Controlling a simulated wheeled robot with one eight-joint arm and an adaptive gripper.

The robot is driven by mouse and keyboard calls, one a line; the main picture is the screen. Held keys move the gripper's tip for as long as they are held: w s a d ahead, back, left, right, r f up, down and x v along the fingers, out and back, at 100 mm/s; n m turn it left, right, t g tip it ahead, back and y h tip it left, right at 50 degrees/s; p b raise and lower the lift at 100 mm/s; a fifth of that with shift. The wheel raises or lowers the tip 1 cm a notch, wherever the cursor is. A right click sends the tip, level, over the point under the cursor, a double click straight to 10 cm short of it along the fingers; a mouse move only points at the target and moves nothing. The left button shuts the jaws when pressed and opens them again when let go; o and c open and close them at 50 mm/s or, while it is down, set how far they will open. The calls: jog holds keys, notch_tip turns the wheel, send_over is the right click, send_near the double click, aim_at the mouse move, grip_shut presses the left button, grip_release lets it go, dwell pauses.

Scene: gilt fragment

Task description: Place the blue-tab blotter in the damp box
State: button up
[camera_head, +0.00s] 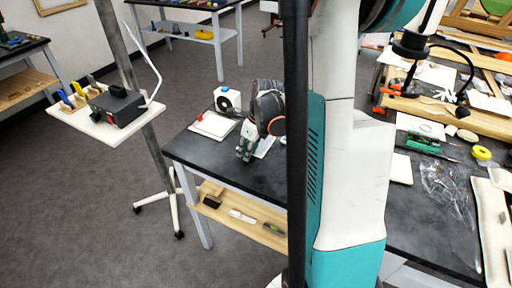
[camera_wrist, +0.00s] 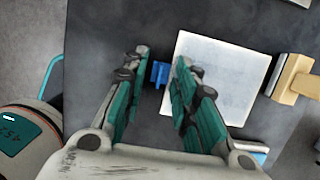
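The blotter (camera_wrist: 222,70) is a pale, nearly square sheet lying on the dark tabletop in the wrist view. A small blue tab (camera_wrist: 160,73) sticks out from its left edge. My gripper (camera_wrist: 163,58) is open above the table, one finger on each side of the blue tab, with no clear contact. In the head view my gripper (camera_head: 245,153) is low over the small table, and part of the pale sheet (camera_head: 265,147) shows beside it. I cannot pick out the damp box with certainty in either view.
A red-tabbed white pad (camera_head: 213,125) and a white box with a dark round front (camera_head: 228,99) stand on the same table. A tan block (camera_wrist: 294,80) is right of the sheet. A stand tray (camera_head: 88,124) is at left; the right-hand bench is cluttered.

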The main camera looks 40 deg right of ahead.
jog(key=shift+c, duration=0.3)
grip_shut()
jog(key=shift+r, duration=0.15)
notch_tip(320, 180, up, 20)
jog(key=p, duration=0.7)
